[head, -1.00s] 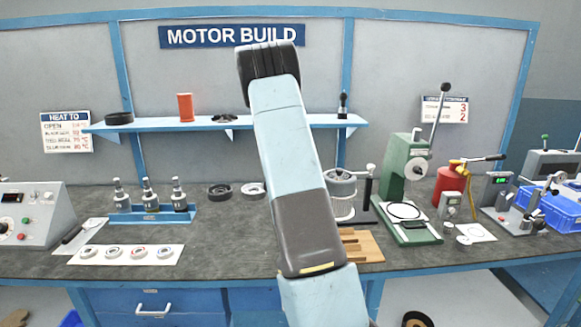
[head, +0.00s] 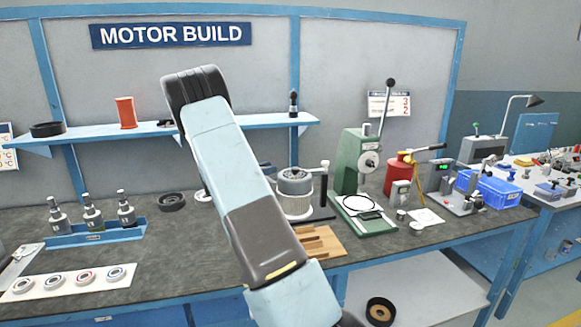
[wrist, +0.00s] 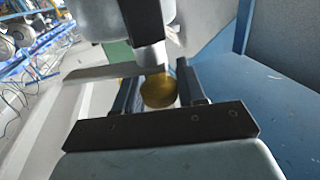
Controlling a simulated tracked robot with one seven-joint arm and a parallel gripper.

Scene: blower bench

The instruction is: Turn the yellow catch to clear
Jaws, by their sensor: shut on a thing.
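A dull yellow, rounded piece (wrist: 158,93), which looks like the yellow catch, sits between the two dark fingers of my gripper (wrist: 160,82) in the wrist view. The fingers are closed against its sides. A grey-white rounded part stands just beyond it, and a flat grey bar reaches in from the left. The turn angle of the catch cannot be told. In the head view my arm rises through the middle and my gripper does not show.
The bench (head: 365,253) holds a green press (head: 352,165), a red canister (head: 397,176) with a yellow-looking handle, a wound stator (head: 295,190) and a blue bin (head: 490,188). A shelf (head: 265,121) runs behind my arm. Bare bench shows at the front right.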

